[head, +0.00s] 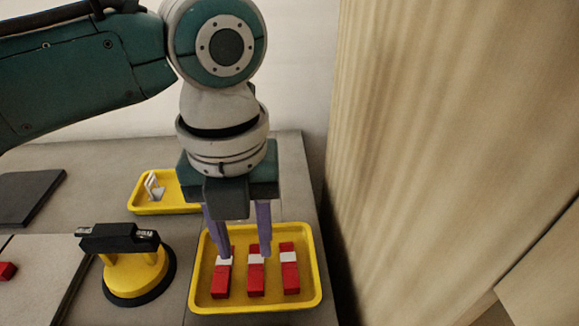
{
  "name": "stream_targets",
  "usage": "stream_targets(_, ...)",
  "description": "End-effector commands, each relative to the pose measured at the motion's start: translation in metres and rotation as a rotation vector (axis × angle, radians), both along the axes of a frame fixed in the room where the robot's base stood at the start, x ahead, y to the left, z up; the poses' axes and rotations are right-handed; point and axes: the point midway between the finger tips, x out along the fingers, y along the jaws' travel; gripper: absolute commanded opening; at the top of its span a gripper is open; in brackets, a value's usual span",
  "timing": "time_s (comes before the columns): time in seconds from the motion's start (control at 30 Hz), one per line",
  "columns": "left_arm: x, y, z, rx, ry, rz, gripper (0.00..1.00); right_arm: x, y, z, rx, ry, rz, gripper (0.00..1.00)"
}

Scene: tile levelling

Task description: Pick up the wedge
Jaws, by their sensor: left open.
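Three red wedges with white bands lie side by side in a yellow tray (312,262): a left wedge (221,282), a middle wedge (256,283) and a right wedge (290,280). My left gripper (244,252) points down over the tray, open, with nothing seen between its purple fingers. One fingertip overlaps the left wedge in the picture and the other overlaps the far end of the middle wedge. I cannot tell whether either fingertip touches a wedge. Another red piece (7,271) shows at the left edge on a light tile (35,262). My right gripper is out of view.
A suction lifter (121,238) with a black handle stands left of the wedge tray. A smaller yellow tray (176,205) behind holds white clips (154,187). A dark slab (28,196) lies at the far left. A beige panelled surface (430,140) rises close on the right.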

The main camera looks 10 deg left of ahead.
Motion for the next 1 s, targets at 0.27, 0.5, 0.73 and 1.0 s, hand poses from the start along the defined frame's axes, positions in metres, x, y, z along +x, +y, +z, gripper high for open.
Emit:
stream_targets(0.27,0.000,0.000,-0.038,-0.001,-0.001,0.003,0.42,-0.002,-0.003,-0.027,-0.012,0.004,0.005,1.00)
stream_targets(0.5,0.000,-0.003,-0.074,-0.002,-0.002,0.003,0.42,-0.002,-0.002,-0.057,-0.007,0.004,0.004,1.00)
stream_targets(0.73,0.000,-0.003,-0.083,-0.001,-0.003,0.004,0.42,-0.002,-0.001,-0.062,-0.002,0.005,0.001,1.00)
stream_targets(1.0,0.000,-0.003,-0.082,-0.001,-0.003,0.004,0.23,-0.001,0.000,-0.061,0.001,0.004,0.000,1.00)
